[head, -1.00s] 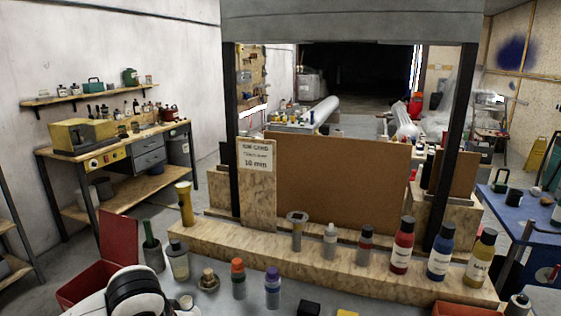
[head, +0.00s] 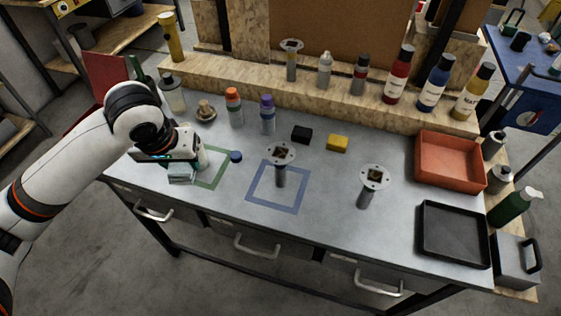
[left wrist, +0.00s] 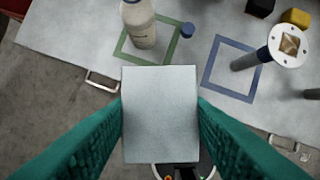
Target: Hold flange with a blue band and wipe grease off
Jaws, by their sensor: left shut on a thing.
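My left gripper (head: 180,158) is at the left front of the bench. It is shut on a pale grey block-like pad (left wrist: 160,112), held between teal fingers in the left wrist view. A flange (head: 281,153) with a round, holed plate and brownish square on top stands on its grey stem in the blue square outline (head: 262,203). The left wrist view shows this flange (left wrist: 288,45) with what looks like a blue band under its plate. A second flange (head: 375,177) stands to the right, a third (head: 291,46) on the back ledge; I see no clear band on either.
A white bottle (left wrist: 140,25) stands at the green outline (head: 216,180), close to my left gripper, with a blue cap (head: 236,157) beside it. Black (head: 302,134) and yellow (head: 338,143) blocks lie behind. Red (head: 421,172) and black (head: 428,246) trays are right.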

